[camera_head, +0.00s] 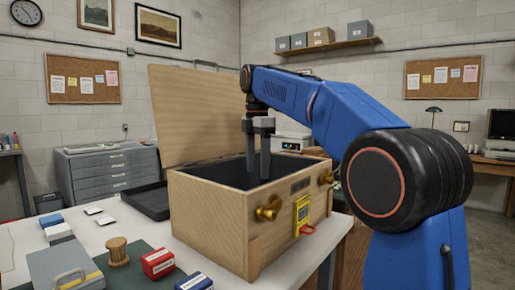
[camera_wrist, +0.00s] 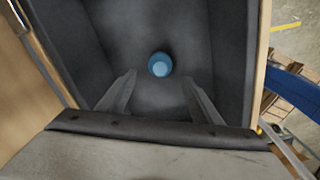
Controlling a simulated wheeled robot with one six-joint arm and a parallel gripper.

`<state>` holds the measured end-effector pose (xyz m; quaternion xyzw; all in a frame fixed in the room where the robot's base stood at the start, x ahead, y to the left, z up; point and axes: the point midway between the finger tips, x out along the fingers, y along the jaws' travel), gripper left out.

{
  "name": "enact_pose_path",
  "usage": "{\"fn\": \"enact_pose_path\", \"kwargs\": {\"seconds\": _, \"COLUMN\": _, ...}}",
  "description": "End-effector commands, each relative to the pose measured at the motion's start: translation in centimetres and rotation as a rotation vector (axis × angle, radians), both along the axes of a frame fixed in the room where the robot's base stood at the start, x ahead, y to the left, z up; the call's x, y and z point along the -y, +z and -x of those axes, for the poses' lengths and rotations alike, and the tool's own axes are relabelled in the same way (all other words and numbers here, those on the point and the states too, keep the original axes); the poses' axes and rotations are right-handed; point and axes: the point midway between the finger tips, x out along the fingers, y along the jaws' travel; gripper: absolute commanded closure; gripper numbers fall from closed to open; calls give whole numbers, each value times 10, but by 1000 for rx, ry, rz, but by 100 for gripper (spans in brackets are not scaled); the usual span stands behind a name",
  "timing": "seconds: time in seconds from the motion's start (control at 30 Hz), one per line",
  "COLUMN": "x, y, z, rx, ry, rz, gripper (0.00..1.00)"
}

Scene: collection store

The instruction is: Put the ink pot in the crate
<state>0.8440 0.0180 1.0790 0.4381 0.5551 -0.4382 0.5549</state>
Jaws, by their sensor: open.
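The wooden crate (camera_head: 215,213) stands on the white table with its lid (camera_head: 195,112) raised at the back. Its dark lined inside fills most of the wrist view. A small round blue thing with a lighter blue top, which looks like the ink pot (camera_wrist: 160,64), is inside the crate, apart from the walls. The head view does not show it behind the front wall. My gripper (camera_head: 258,176) points down at the crate's opening. In the wrist view its two fingers are apart, with nothing held between them, and the pot appears just beyond the tips.
A black tray (camera_head: 148,203) lies left of the crate. Brass knobs (camera_head: 269,208) and a yellow tag (camera_head: 302,212) stick out from the crate's front.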

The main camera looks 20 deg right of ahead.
Motion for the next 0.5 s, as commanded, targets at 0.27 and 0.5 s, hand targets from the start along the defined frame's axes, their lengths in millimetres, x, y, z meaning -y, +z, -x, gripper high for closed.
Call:
{"fn": "enact_pose_path", "kwargs": {"seconds": 0.27, "x": 0, "y": 45, "z": -1, "rx": 2, "ry": 0, "rz": 0, "gripper": 41}}
{"fn": "enact_pose_path", "kwargs": {"seconds": 0.5, "x": 0, "y": 60, "z": 0, "rx": 0, "ry": 0, "rz": 0, "gripper": 41}}
